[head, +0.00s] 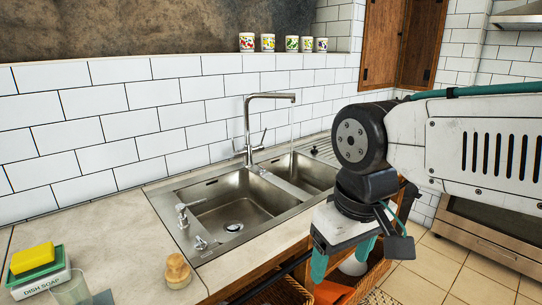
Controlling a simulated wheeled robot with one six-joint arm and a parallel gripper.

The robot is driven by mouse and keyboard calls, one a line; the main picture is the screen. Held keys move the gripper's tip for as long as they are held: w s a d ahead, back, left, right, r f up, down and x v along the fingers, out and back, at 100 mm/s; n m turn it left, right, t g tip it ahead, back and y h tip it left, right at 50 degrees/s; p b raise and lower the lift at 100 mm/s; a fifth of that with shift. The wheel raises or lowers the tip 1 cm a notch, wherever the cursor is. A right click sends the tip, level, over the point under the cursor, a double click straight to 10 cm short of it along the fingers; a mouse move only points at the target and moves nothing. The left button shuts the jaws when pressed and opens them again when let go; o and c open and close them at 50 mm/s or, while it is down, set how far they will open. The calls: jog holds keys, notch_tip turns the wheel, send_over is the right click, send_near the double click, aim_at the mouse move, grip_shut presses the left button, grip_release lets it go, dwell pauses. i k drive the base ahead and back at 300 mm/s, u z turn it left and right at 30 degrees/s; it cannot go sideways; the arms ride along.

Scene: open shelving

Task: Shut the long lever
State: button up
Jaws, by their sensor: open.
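A steel tap (250,125) stands behind the sink, its spout reaching right over the right basin. Two small levers show at its base: the left lever (236,147) and the right lever (262,138). They are too small to tell surely which is the long one. A faint thin stream seems to fall from the spout tip. My gripper (343,262) is in front of the sink's right side, pointing down.
The double sink (235,203) is set in a pale counter (105,225). A yellow sponge (33,257), a glass and a wooden brush (177,271) are front left. Cups (268,43) line the ledge. Baskets lie below my gripper.

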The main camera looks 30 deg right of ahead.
aim_at(262, 147)
jog(key=z, duration=0.45)
jog(key=k, duration=0.6)
jog(key=z, duration=1)
jog(key=i, duration=0.75)
jog(key=u, duration=0.55)
jog(key=i, duration=0.8)
jog(key=u, duration=0.75)
